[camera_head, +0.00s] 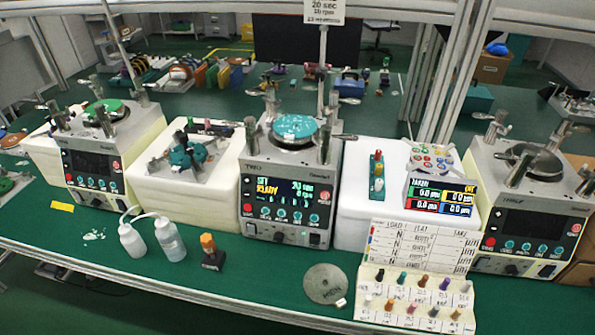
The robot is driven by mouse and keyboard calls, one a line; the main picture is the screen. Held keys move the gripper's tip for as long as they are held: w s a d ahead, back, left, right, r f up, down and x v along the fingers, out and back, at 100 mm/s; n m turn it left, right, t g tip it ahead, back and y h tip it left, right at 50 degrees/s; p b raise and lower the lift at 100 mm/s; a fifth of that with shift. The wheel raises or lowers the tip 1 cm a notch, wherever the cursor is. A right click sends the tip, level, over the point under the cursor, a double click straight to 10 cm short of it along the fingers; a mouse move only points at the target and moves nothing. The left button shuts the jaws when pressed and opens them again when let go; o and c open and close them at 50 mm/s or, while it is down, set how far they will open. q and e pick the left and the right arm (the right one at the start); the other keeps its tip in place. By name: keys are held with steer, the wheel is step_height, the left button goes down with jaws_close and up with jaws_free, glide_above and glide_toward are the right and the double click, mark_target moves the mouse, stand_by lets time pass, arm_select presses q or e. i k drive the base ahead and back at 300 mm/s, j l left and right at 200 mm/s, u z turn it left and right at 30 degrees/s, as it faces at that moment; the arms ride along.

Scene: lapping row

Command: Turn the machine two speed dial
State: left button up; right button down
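Machine two (287,185) is the middle lapping machine, with TWO on its front. Its lit display (285,191) shows READY, 20 sec and what looks like 0 rpm. A row of several small teal-ringed controls (281,213) runs under the display, with a red button at each side. A dark round knob (279,236) sits low on the front, below that row. I cannot tell which control is the speed dial, and its setting is too small to read. A teal disc (295,127) lies on top of the machine. Neither of my grippers is in view.
Machine one (92,150) stands left and machine three (530,205) right, both with dark displays. Two wash bottles (170,240), an orange-topped block (212,252), a grey disc (325,284) and a card rack (418,270) line the front edge. Bench before machine two is mostly clear.

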mark_target(278, 236)
steer(key=z, duration=0.45)
steer(key=j+z, duration=0.75)
steer(key=j, duration=0.2)
steer(key=j+z, duration=0.4)
